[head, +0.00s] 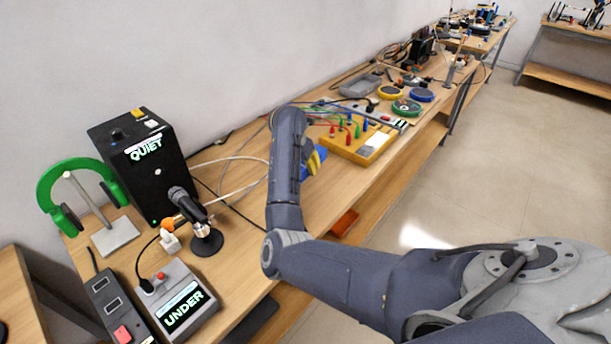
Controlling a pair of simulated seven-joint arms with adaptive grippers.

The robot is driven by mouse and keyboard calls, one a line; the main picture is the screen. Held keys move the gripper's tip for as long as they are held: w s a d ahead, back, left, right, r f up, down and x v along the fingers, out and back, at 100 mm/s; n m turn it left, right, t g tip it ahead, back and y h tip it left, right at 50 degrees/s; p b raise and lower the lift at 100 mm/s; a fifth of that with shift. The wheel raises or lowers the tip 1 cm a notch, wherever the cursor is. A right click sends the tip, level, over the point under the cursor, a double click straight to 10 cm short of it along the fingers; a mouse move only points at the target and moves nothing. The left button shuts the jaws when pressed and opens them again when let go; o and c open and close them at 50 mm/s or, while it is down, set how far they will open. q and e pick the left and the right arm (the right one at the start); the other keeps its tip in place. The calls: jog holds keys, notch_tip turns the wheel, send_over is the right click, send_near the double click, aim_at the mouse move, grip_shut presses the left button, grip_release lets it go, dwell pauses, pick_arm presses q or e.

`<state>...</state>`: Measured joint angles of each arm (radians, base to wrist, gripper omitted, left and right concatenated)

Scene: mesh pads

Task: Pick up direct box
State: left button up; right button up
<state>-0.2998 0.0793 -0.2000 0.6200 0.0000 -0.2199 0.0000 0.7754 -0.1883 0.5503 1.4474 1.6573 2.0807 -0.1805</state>
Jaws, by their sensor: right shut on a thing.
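My right arm reaches over the bench from the lower right. Its gripper (313,161) is at the far side of the forearm and mostly hidden by it. The gripper is shut on a small blue box (320,155), likely the direct box, of which only a part shows beside yellow pieces. I cannot tell whether the box touches the bench top. My left gripper is not in view.
A yellow box with colored plugs (360,143) stands just right of the gripper. A black "QUIET" box (142,165), green headphones (75,195), a microphone (190,208) and a grey "UNDER" box (178,302) stand at left. Cables cross the wooden bench (240,255).

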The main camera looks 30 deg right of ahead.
notch_tip(320, 180, up, 13)
send_over(307, 183)
jog(key=shift+s+a+f, duration=0.1)
jog(key=shift+a+f, duration=0.1)
jog(key=shift+f, duration=4)
jog(key=shift+a+f, duration=0.2)
jog(key=shift+f, duration=4)
jog(key=shift+f, duration=0.15)
jog(key=shift+f, duration=0.9)
jog(key=o, duration=0.8)
jog(key=shift+f, duration=0.1)
jog(key=c, duration=0.8)
jog(key=shift+c, duration=0.2)
jog(key=shift+f, duration=0.2)
